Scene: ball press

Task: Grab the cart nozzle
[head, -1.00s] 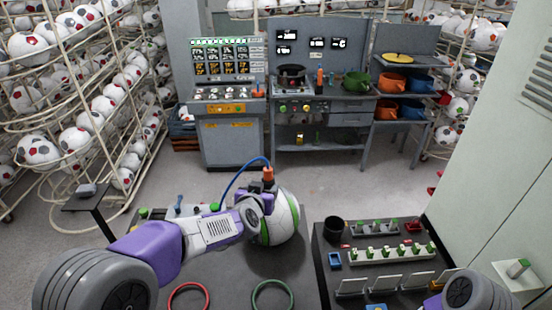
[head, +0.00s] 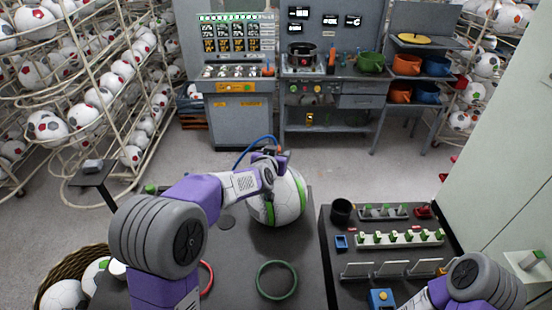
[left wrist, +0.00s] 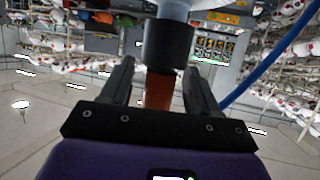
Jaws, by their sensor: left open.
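The cart nozzle, with an orange body and black collar, shows in the left wrist view (left wrist: 168,45) between my fingers. A blue hose (head: 243,153) runs to the nozzle area in the head view. My left gripper (left wrist: 160,68) is open, with one finger on each side of the nozzle; I cannot tell whether either finger touches it. In the head view my left gripper (head: 272,156) is at the top of a white and green ball (head: 284,205) and hides most of the nozzle. My right forearm shows at the lower right, but its gripper is out of view.
The ball rests on a dark table with a green ring (head: 277,280) and a red ring (head: 207,278). A dark bench at right holds a black cup (head: 341,211) and a rack of green-topped parts (head: 400,238). A ball basket (head: 72,283) stands lower left.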

